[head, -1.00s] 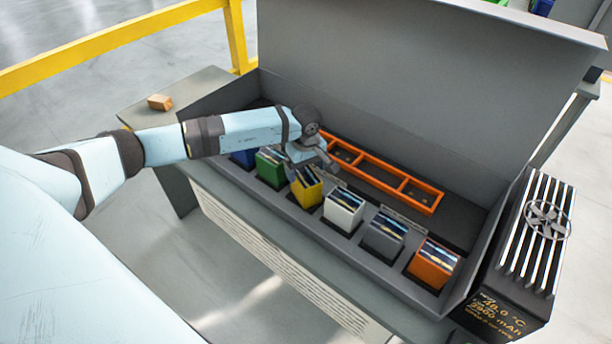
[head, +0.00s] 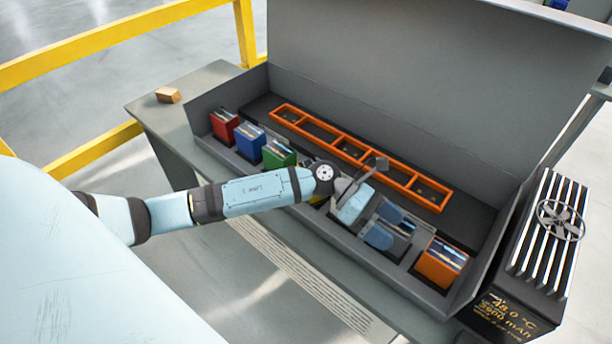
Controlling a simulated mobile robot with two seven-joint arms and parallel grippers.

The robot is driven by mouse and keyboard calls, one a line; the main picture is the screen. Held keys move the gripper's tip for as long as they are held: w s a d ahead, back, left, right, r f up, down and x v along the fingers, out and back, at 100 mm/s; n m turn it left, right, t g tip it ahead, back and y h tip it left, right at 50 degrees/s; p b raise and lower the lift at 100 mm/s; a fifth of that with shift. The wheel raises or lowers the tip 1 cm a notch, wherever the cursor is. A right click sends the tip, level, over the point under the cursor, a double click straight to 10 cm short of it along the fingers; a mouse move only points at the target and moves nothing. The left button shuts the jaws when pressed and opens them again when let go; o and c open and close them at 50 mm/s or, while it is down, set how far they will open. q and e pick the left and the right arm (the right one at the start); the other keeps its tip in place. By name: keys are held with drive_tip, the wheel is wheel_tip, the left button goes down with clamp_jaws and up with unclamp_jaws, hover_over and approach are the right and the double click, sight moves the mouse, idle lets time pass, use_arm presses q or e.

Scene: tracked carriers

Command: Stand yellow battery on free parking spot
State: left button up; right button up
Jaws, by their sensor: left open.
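The yellow battery (head: 319,203) stands in the front row of the case, almost wholly hidden behind my left wrist; only a small yellow sliver shows. My left gripper (head: 378,200) is open over the row, to the right of the yellow battery, around the white and grey places. One finger points up toward the orange rack and the other lies in front of the grey battery (head: 398,219). I see nothing held in it. The orange rack (head: 322,141) behind the row has several compartments, which look empty. My right gripper is out of view.
Red (head: 224,126), blue (head: 250,142) and green (head: 279,154) batteries stand left of my wrist. An orange battery (head: 440,263) stands at the right end. The white battery is hidden. A black finned unit (head: 535,245) is at right; a wooden block (head: 168,95) lies at left.

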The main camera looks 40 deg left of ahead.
use_arm(q)
drive_tip(key=s+a+f+m+t+y, duration=0.4)
drive_tip(key=s+f+m, duration=0.4)
drive_tip(key=m, duration=0.4)
drive_tip(key=s+a+f+m+t+y, duration=0.4)
drive_tip(key=s+f+m+t+y, duration=0.2)
drive_tip(key=m, duration=0.7)
wheel_tip(320, 180, down, 4)
drive_tip(key=s+y, duration=0.1)
drive_tip(key=s, duration=0.1)
drive_tip(key=shift+s+a+t+y, duration=0.15)
drive_tip(key=shift+s+t+y, duration=0.15)
drive_tip(key=shift+t, duration=0.1)
drive_tip(key=shift+r, duration=0.1)
wheel_tip(320, 180, up, 6)
drive_tip(key=p, duration=0.6)
drive_tip(key=shift+a, duration=0.2)
